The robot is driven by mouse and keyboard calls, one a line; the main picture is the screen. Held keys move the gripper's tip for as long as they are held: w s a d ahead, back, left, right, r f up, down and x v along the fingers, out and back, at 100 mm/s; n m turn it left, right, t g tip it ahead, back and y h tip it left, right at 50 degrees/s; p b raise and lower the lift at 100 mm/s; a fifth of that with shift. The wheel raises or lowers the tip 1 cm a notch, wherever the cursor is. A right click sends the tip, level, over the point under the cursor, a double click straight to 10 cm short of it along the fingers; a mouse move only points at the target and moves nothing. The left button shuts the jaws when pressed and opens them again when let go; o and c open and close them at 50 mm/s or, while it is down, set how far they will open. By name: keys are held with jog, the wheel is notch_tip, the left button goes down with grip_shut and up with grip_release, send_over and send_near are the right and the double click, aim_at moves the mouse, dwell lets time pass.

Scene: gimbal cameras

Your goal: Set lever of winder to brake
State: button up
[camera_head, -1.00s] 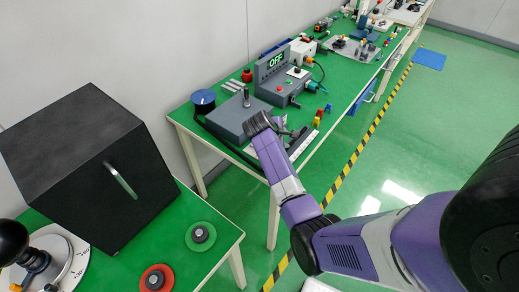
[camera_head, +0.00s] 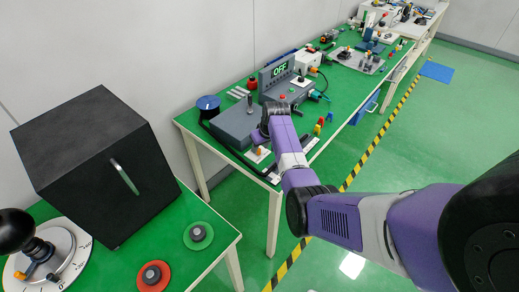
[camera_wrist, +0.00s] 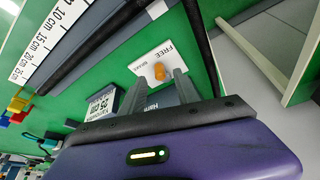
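The winder's small orange lever (camera_wrist: 160,71) stands on a white plate (camera_wrist: 169,57) with the printed words FREE and BRAKE. It shows near the middle of the wrist view, and which word it points to is unclear. The plate (camera_head: 257,157) also shows small at the table's front edge in the head view. My gripper (camera_wrist: 159,84) is open, its two grey fingers apart with the lever in line with the gap between them. Whether they touch it is unclear. In the head view my gripper (camera_head: 262,136) is just above the plate and partly hidden by my wrist.
A console reading OFF (camera_head: 279,70) is behind. A black cube (camera_head: 85,165) stands on the nearer table.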

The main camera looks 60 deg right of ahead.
jog(key=shift+x, duration=1.35)
grip_shut()
